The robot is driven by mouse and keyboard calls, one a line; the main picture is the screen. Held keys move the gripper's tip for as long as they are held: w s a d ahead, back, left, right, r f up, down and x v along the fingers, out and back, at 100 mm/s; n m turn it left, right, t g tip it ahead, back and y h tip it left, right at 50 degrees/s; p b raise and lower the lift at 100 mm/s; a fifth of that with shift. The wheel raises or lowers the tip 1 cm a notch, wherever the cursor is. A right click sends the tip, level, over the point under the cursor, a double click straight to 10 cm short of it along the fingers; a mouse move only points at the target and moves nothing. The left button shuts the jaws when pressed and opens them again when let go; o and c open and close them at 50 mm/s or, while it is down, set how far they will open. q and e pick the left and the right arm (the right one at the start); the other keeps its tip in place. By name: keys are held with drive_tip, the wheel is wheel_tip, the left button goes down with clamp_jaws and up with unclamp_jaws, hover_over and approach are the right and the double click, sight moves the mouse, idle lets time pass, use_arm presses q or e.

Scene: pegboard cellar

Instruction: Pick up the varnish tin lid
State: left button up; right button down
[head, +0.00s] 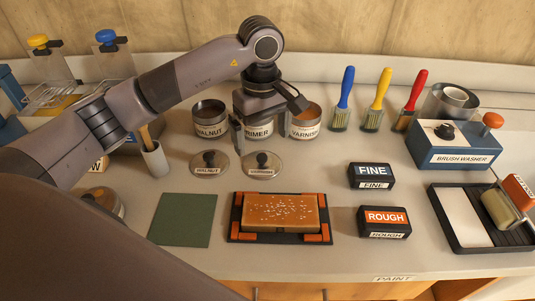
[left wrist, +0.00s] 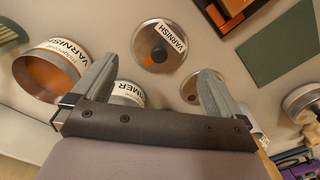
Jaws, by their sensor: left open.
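The varnish tin lid (head: 262,160) is a round metallic disc with a dark knob and a white label, lying flat on the worktop in front of the primer tin. It also shows in the left wrist view (left wrist: 150,37), beyond the fingertips near the top middle. My left gripper (head: 268,124) is open and empty, over the tins just behind the lid. In the left wrist view its two fingers (left wrist: 160,72) stand wide apart, with the lid between and ahead of them, apart from both. My right gripper is not in view.
The walnut lid (head: 209,159) lies just left. Open walnut (head: 210,126), primer (head: 258,130) and varnish (head: 304,128) tins stand behind, close to my gripper. A sanding board (head: 237,232) and green sheet (head: 182,219) lie in front. Brushes (head: 376,100) stand right.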

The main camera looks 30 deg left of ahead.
sight(261, 155)
use_arm(q)
drive_tip(key=f, duration=0.2)
drive_tip(key=f+p, duration=0.1)
drive_tip(key=f, duration=0.3)
drive_tip(key=shift+w+a+f, duration=0.2)
drive_tip(key=shift+a, duration=0.1)
drive_tip(key=c, duration=0.7)
